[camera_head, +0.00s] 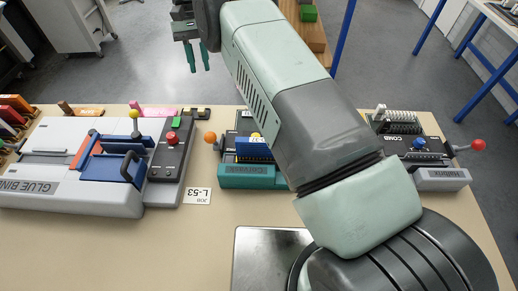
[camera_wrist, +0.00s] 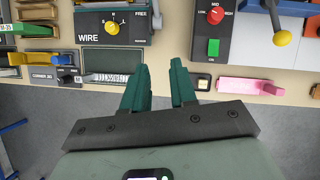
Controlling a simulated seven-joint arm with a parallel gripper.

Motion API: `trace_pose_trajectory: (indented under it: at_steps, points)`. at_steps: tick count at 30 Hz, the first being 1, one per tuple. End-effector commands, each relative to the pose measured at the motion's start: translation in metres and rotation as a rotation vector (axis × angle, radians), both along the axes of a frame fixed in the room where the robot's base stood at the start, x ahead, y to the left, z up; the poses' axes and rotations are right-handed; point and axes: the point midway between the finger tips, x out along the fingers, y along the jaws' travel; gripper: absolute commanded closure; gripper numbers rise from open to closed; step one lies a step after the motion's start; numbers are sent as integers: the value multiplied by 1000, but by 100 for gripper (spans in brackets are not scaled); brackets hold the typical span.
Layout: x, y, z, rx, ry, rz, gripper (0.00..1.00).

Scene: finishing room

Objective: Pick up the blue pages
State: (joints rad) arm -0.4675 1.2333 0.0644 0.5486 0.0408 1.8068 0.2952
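The blue pages appear to be the upright blue block (camera_head: 254,147) in the teal and dark binding machine (camera_head: 252,178) at mid-table in the head view; my arm passes close to its right side. My gripper (camera_head: 198,57) is beyond the table's far edge, above the floor and apart from the pages. In the wrist view its two teal fingers (camera_wrist: 158,88) stand apart with nothing between them.
A glue binder (camera_head: 75,165) stands at left and a comb machine (camera_head: 412,150) at right. The tan table (camera_head: 130,250) is bare at front left.

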Motion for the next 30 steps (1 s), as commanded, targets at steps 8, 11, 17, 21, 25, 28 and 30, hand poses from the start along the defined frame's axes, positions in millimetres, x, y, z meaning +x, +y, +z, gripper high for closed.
trace_pose_trajectory:
  at_steps: [8, 11, 17, 21, 25, 28, 30]
  points:
    - [0, 0, 0, 0, 0, 0, 51]
    - [0, 0, 0, 0, 0, 0, 51]
    - [1, -8, -1, 46, -19, 74, 51]
    - [-2, -28, -6, 136, -61, 244, 51]
    - [-15, -53, -12, 219, -115, 443, 51]
    - [-33, -75, -16, 274, -154, 605, 51]
    - [-49, -90, -19, 306, -179, 722, 51]
